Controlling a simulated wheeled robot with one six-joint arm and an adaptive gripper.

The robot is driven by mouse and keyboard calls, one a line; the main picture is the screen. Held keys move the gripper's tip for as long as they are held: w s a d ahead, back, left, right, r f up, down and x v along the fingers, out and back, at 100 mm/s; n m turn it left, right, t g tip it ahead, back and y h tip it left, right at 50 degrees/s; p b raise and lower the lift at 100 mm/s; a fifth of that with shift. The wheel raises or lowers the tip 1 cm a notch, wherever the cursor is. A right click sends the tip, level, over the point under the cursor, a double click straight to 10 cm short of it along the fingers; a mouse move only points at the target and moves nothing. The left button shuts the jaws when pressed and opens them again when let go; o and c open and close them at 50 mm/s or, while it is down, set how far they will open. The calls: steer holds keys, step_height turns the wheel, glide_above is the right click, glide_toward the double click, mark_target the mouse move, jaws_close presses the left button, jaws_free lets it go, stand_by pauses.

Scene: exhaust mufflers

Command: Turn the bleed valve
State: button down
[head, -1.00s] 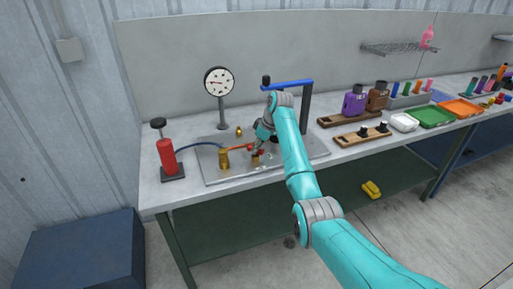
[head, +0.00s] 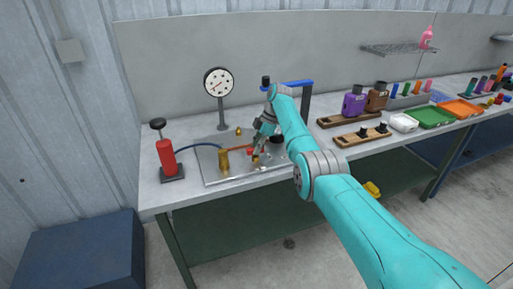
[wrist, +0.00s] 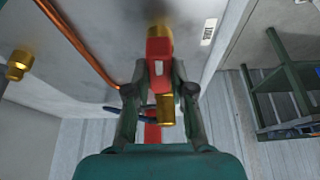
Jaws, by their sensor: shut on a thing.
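The bleed valve's red handle (wrist: 159,62) sits on brass fittings in the wrist view, with one brass end (wrist: 160,34) beyond it and another brass piece (wrist: 167,112) nearer me. My gripper (wrist: 158,72) is shut on the red handle, one finger on each side. In the head view my gripper (head: 259,149) is low over the metal plate (head: 215,177), at the valve's brass body (head: 255,161), and partly hides the valve. A round white gauge (head: 219,82) stands behind on a post.
A red hand pump (head: 167,157) with a blue hose stands left. A brass fitting (head: 224,160) joins a copper pipe (wrist: 82,44) close to the valve. A blue-topped post (head: 305,98) stands right behind my arm. Wooden holders (head: 362,138) and trays lie farther right.

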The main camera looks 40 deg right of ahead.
steer(key=shift+n, duration=0.4)
steer(key=c, duration=1)
jaws_free()
steer(key=v, duration=1.2)
steer(key=shift+w, duration=0.1)
